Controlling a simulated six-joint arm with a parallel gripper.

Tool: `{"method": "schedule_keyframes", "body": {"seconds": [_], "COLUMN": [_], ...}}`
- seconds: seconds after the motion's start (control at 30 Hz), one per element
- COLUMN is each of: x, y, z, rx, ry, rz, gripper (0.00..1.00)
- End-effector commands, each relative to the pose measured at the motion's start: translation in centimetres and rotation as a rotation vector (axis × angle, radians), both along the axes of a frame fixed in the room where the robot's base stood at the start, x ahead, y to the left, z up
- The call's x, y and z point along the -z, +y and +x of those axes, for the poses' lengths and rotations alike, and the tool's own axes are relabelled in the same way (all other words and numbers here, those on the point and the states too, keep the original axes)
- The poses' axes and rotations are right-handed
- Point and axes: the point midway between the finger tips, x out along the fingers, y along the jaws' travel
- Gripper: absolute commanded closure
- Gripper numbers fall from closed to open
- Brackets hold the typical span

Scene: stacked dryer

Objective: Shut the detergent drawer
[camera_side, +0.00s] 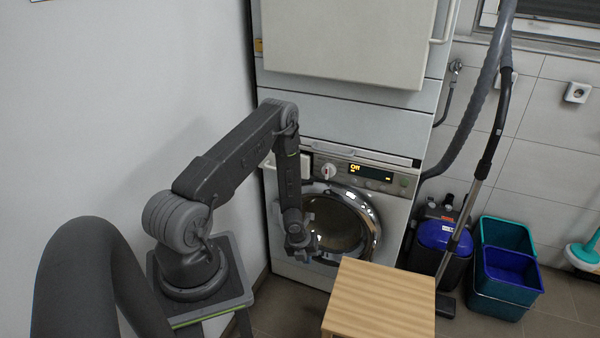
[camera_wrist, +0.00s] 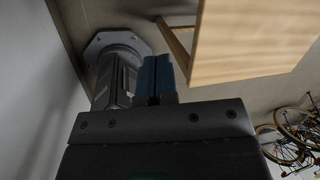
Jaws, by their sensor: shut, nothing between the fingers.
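The washing machine (camera_side: 392,205) stands under the dryer in the side view, with its round door (camera_side: 338,222) closed. The detergent drawer (camera_side: 305,166) is at the upper left of its front, left of the dial. My arm crosses in front of it and hides much of it. A pale part shows on both sides of the arm, so the drawer seems to stick out, but how far I cannot tell. My gripper (camera_side: 300,245) hangs below the drawer, in front of the round door's left side. Its blue fingers (camera_wrist: 156,76) are together and empty in the wrist view.
A wooden table or stool (camera_side: 380,298) stands in front of the machine, right of my gripper; it also shows in the wrist view (camera_wrist: 250,40). A vacuum cleaner (camera_side: 440,245) and buckets (camera_side: 508,262) stand to the right. A wall is close on the left.

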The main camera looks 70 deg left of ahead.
Motion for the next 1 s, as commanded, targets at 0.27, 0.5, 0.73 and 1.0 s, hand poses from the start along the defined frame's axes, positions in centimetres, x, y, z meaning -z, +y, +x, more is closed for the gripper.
{"method": "schedule_keyframes", "body": {"seconds": [0.27, 0.5, 0.73, 1.0], "x": [-4.1, -10.2, -14.4, -15.4], "y": [3.6, 10.5, 14.3, 15.8], "z": [3.6, 2.0, -1.5, -1.3], "rx": [-0.493, -0.848, -0.993, -1.009], "ry": [-0.568, -1.063, -1.361, -1.425], "rz": [-0.144, -0.069, 0.062, 0.096], "gripper": [1.00, 1.00, 1.00, 1.00]}}
